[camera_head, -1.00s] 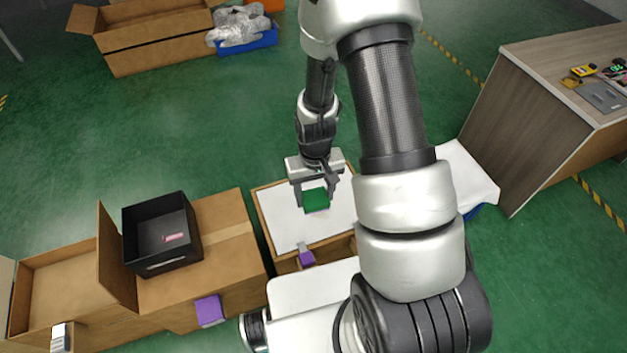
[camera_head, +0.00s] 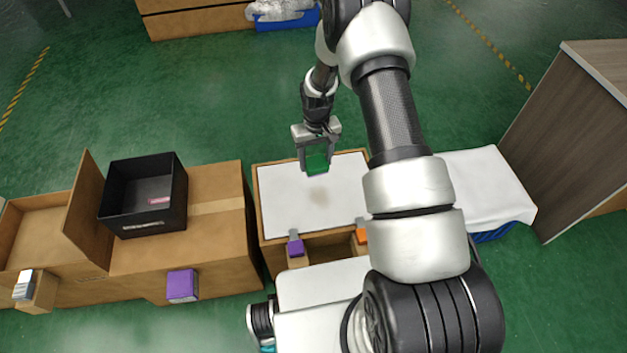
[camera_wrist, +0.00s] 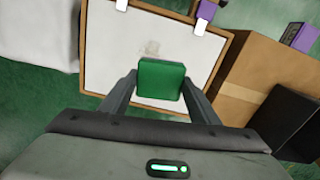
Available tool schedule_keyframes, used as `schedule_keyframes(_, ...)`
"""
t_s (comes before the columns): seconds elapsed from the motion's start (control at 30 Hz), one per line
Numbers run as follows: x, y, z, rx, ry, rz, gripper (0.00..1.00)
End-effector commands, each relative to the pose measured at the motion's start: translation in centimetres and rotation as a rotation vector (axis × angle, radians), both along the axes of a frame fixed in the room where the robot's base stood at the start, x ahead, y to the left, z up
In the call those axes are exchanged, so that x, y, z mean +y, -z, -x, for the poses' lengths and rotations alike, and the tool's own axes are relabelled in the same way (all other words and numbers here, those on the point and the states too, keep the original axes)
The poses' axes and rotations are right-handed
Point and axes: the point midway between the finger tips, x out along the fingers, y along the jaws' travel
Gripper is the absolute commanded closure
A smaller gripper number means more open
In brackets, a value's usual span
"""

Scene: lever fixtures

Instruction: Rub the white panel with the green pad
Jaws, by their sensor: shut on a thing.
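The white panel (camera_head: 285,205) lies flat in a brown wooden frame, with a faint brownish smudge (camera_head: 318,197) near its middle. My gripper (camera_head: 317,166) is shut on the green pad (camera_head: 317,161), over the panel's far part. In the wrist view the green pad (camera_wrist: 160,79) sits between the two fingers of my gripper (camera_wrist: 158,88), and the smudge (camera_wrist: 150,48) shows on the panel beyond it. I cannot tell whether the pad touches the panel or hangs just above it.
A cardboard box (camera_head: 218,240) with a black bin (camera_head: 146,228) on it stands left of the panel. Purple (camera_head: 296,247) and orange (camera_head: 361,236) clips sit at its near edge. A white-draped surface (camera_head: 485,185) and wooden cabinet (camera_head: 580,125) stand to the right.

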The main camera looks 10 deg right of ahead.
Motion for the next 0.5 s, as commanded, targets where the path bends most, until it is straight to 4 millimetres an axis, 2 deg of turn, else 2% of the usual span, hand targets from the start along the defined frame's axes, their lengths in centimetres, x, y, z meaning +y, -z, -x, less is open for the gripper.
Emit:
schedule_keyframes(0.03, 0.0, 4.2, -1.5, -0.001, -0.01, 0.0, 0.62)
schedule_keyframes(0.2, -0.3, 10.1, -5.2, -0.003, -0.038, 0.003, 0.62)
schedule_keyframes(0.33, -0.6, 12.7, -6.8, -0.002, -0.049, 0.005, 0.62)
schedule_keyframes(0.5, -0.7, 13.7, -7.6, -0.002, -0.055, 0.007, 0.62)
